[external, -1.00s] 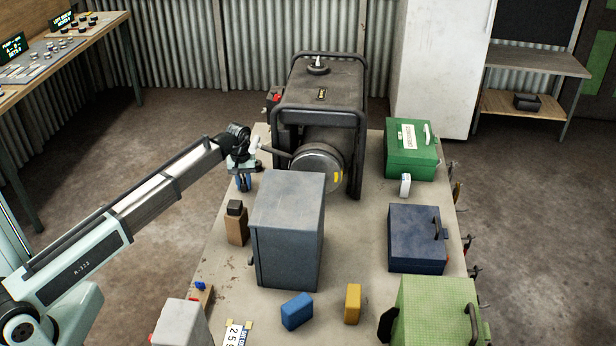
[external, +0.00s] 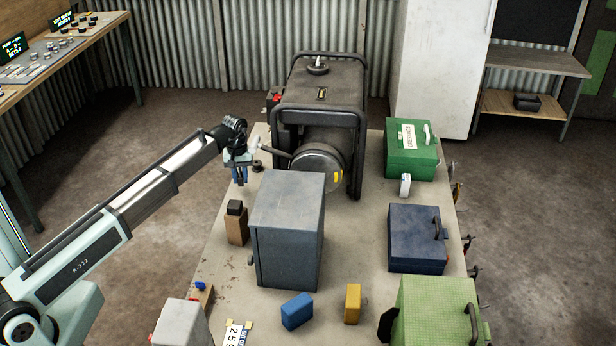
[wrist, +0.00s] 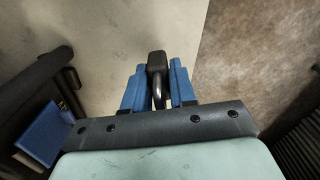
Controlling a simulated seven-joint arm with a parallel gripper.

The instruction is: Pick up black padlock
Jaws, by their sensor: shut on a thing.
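The black padlock (wrist: 157,63) shows in the wrist view between the two blue fingers of my gripper (wrist: 160,88). Its dark body sticks out past the fingertips, and its shackle lies between the fingers. My gripper is shut on it. In the external view my gripper (external: 240,176) points down over the left far part of the table, left of the generator. The padlock is too small there to make out clearly.
The generator (external: 322,95) stands right of my gripper, with a grey metal box (external: 288,230) nearer the camera. Green (external: 410,160) and dark blue (external: 416,245) boxes stand on the right. Open floor lies left of the table.

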